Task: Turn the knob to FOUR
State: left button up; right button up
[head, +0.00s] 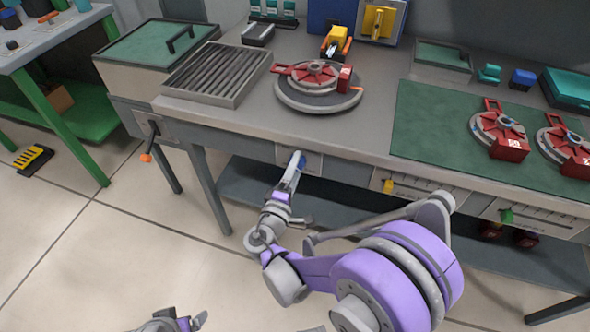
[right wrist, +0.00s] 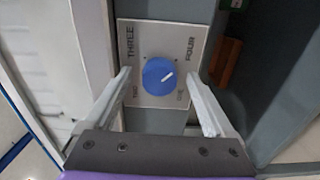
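The blue knob (right wrist: 159,76) sits on a light plate (right wrist: 160,35) in the right wrist view. THREE is readable at the plate's upper left and FOUR at its upper right; the lower labels are partly hidden or too small to read surely. My right gripper (right wrist: 163,98) is open, with one finger on each side of the knob and visible gaps. In the head view the right gripper (head: 292,172) is at the bench front, largely covering the knob. My left gripper (head: 182,320) is partly cut off at the bottom.
The grey bench (head: 376,119) carries a round turntable (head: 318,97) with a red part, a ribbed tray (head: 216,75) and a green mat (head: 437,136). An orange-tipped lever (head: 147,157) sticks out at the left front. A shelf lies below the bench.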

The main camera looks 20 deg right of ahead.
jog(key=v, duration=1)
jog(key=shift+s+a+p, duration=0.3)
